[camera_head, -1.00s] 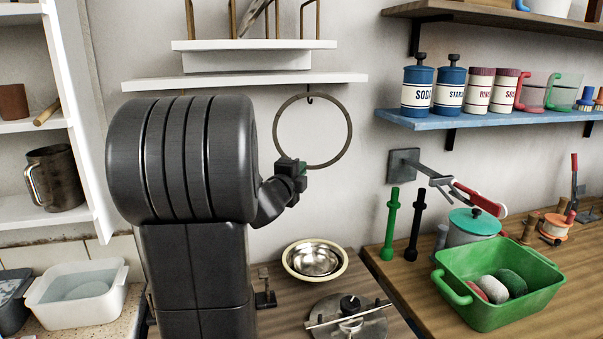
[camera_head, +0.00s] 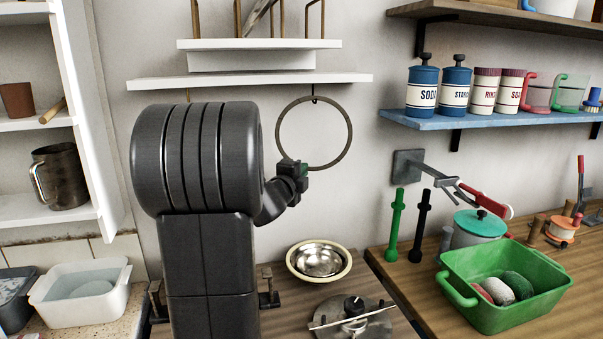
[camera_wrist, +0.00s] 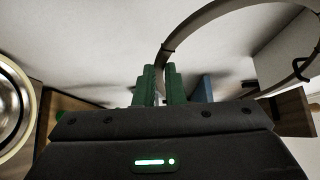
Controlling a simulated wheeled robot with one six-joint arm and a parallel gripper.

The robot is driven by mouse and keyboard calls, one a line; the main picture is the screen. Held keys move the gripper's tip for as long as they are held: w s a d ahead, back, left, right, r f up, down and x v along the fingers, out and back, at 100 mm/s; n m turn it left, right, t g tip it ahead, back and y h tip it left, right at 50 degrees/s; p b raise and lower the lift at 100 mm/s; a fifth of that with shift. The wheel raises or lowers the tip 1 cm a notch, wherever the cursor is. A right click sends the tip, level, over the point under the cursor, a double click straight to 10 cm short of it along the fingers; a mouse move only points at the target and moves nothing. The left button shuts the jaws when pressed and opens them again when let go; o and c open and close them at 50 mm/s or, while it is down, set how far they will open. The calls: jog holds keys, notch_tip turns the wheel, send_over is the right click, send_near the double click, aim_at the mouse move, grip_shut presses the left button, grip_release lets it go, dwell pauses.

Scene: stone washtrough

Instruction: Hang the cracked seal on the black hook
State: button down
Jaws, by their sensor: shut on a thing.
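The cracked seal is a large thin grey-brown ring (camera_head: 347,115), upright against the wall below the white shelf. My gripper (camera_head: 306,170) is shut on its lower left edge. In the wrist view the green fingers (camera_wrist: 160,85) pinch the ring (camera_wrist: 205,20), which has a dark mark just above them. The small black hook (camera_head: 314,88) hangs from the shelf's underside, at the top of the ring. In the wrist view a dark hook shape (camera_wrist: 303,68) meets the ring's far side. I cannot tell whether the ring rests in the hook or only overlaps it.
The white shelf (camera_head: 250,81) is close above the ring. A cream-rimmed bowl (camera_head: 320,260) stands on the wooden counter below. A wall bracket (camera_head: 408,165) with red-handled pliers, a green tub (camera_head: 505,312) and blue shelf (camera_head: 490,118) are to the right.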

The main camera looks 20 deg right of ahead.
jog(key=c, duration=0.8)
grip_release()
jog(key=shift+c, duration=0.2)
jog(key=v, duration=0.7)
jog(key=shift+b, duration=0.3)
dwell(0.6)
jog(key=s+b, duration=0.1)
jog(key=s, duration=0.9)
jog(key=shift+a, duration=0.3)
dwell(0.5)
jog(key=shift+w, duration=0.1)
